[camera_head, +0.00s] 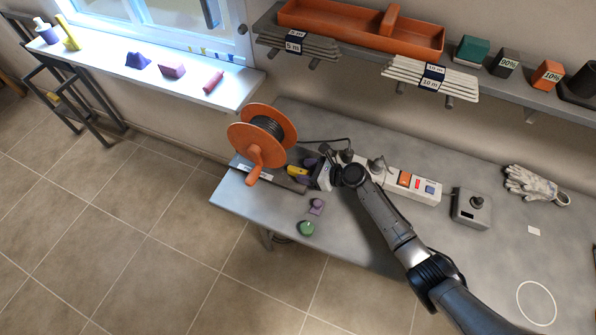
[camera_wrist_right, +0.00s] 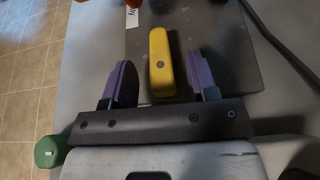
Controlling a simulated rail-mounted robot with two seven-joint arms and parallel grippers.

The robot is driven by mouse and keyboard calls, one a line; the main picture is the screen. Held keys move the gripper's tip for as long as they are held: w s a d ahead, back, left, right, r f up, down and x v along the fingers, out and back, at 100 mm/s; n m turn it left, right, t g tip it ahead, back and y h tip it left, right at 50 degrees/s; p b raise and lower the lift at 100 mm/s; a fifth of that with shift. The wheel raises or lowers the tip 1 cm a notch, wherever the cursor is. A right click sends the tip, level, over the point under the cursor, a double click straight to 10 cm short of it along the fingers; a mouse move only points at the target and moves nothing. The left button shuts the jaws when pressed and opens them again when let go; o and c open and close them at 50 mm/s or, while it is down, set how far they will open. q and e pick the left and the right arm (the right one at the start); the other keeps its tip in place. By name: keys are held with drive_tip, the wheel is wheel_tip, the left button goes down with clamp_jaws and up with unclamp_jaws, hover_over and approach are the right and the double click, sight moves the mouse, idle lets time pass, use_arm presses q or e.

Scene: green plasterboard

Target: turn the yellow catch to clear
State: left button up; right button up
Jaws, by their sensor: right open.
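The yellow catch (camera_head: 294,170) sits on the dark base plate (camera_head: 262,173) beside the cable reel. In the right wrist view the catch (camera_wrist_right: 161,62) is a long yellow bar with a dark screw, lying lengthwise in the picture. My right gripper (camera_head: 307,172) is at the catch in the head view. In the wrist view its two purple fingers (camera_wrist_right: 162,80) stand apart, one on each side of the catch's near half, with gaps between. I cannot tell how deep the fingers reach around it. My left gripper is out of view.
The orange cable reel (camera_head: 262,140) stands just left of the catch. A power strip (camera_head: 410,184) lies right of my gripper. A purple piece (camera_head: 317,206) and a green knob (camera_head: 307,228) are near the front edge. A grey control box (camera_head: 471,208) stands farther right.

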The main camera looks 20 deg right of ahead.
sight(300, 171)
drive_tip(key=shift+b+x, duration=0.35)
drive_tip(key=shift+x, duration=1.35)
drive_tip(key=shift+c, duration=0.3)
drive_tip(key=shift+c, duration=0.8)
drive_tip(key=c, duration=0.7)
drive_tip(key=shift+f+n+g+y+b, duration=0.3)
drive_tip(key=shift+n+g+y+b, duration=0.2)
drive_tip(key=shift+n+g+b, duration=0.4)
drive_tip(key=shift+s+n+g+y+b, duration=0.1)
drive_tip(key=shift+n+g+y+b, duration=0.3)
drive_tip(key=shift+n+g+b, duration=0.35)
drive_tip(key=shift+s+r+n+g+y+b, duration=0.15)
drive_tip(key=shift+n+g+y+b, duration=0.15)
drive_tip(key=shift+n+g, duration=0.4)
